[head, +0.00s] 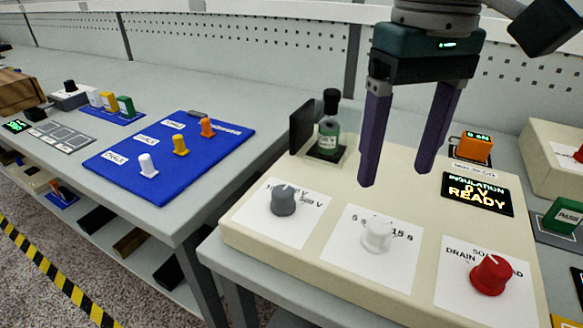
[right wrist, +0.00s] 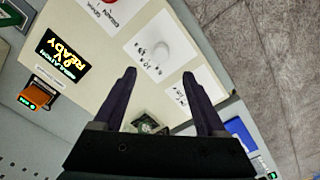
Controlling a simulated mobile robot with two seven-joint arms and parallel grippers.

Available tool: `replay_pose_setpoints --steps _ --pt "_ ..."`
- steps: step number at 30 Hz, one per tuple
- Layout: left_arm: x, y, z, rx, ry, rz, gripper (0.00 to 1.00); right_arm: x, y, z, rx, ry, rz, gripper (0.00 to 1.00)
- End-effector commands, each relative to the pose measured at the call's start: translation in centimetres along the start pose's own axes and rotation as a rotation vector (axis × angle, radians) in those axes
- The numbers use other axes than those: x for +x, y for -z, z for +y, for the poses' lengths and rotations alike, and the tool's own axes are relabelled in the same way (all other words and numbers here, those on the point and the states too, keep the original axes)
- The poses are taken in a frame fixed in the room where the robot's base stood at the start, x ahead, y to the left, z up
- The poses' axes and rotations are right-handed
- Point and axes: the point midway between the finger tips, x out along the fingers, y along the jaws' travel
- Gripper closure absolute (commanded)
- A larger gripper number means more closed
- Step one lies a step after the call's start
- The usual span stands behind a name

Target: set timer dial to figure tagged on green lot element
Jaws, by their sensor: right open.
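The white timer dial (head: 377,235) is the middle knob on the cream panel (head: 330,190), on a white card with seconds marks around it. It also shows in the right wrist view (right wrist: 160,52). Its pointer setting is too small to tell. My right gripper (head: 396,178) is open and empty above the panel, behind the white dial and apart from it. A small green block (head: 125,105) stands on a blue base at the far left, beside a yellow and a white one. Any tag figure on it is not legible. My left gripper is not in view.
A grey voltage knob (head: 284,200) and a red knob (head: 491,275) flank the white dial. A green-liquid bottle (head: 329,125) stands behind. A display (head: 477,194) reads "INSULATION 0 V READY". A blue board (head: 190,150) holds several pegs. A gap separates the two benches.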

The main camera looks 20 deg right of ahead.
Motion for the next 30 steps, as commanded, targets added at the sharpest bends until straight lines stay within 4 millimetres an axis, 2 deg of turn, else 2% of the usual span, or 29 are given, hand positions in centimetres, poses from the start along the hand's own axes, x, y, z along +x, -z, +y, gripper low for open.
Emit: replay_pose_setpoints --steps 15,19,27,30 --pt "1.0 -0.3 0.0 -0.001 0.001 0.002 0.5 8.4 -0.1 0.0 -0.002 -0.001 -0.001 0.26" --pt "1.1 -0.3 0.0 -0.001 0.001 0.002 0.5 9.3 0.0 0.0 -0.003 0.0 0.0 0.26" --pt "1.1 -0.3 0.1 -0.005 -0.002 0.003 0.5 9.5 0.0 0.0 -0.003 0.001 0.002 0.26" --pt "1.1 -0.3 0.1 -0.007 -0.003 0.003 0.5 9.5 0.0 0.0 -0.003 0.001 0.002 0.35"
